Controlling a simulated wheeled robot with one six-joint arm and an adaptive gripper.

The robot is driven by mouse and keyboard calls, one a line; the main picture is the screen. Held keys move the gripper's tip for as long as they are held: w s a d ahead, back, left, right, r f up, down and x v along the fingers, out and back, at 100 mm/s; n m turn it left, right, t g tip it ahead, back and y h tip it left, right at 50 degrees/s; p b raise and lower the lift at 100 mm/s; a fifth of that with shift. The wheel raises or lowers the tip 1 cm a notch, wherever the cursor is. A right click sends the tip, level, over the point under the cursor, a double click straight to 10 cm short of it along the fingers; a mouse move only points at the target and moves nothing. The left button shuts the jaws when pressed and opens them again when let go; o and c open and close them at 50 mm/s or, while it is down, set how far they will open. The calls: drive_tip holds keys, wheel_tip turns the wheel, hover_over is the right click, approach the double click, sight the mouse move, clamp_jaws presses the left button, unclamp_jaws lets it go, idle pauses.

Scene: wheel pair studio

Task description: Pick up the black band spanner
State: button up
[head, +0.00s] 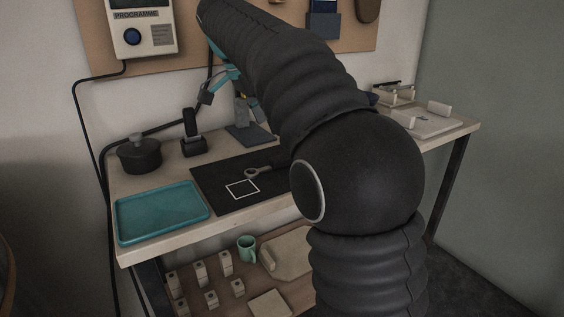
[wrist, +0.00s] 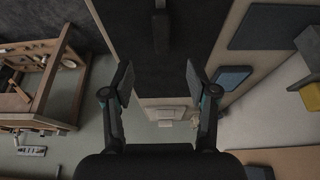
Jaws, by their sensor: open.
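I cannot surely pick out the black band spanner. In the head view, a tool with a pale grey ring (head: 252,172) and a short handle lies on the black mat (head: 215,180); its right end is close to my arm's outline. A black upright object (head: 192,132) stands on the table behind the mat. My gripper (head: 212,98) is over the back of the table, partly hidden by my arm, apart from the ringed tool. In the wrist view my gripper (wrist: 158,85) is open, with nothing between its fingers. A dark bar (wrist: 161,28) shows beyond them on a dark surface.
A teal tray (head: 160,212) and a dark lidded pot (head: 139,154) stand at the table's left. Pale fixtures (head: 425,120) stand at the far right. A lower shelf holds a green mug (head: 246,247) and several small blocks. A board with a programme box (head: 140,28) hangs behind.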

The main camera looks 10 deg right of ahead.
drive_tip(key=b+x, duration=0.1)
drive_tip(key=x, duration=0.4)
drive_tip(key=shift+f, duration=0.25)
drive_tip(key=shift+a+x, duration=0.15)
drive_tip(key=shift+x, duration=1.2)
drive_tip(key=shift+a+x, duration=0.15)
drive_tip(key=shift+x, duration=1.15)
drive_tip(key=shift+w, duration=0.1)
clamp_jaws()
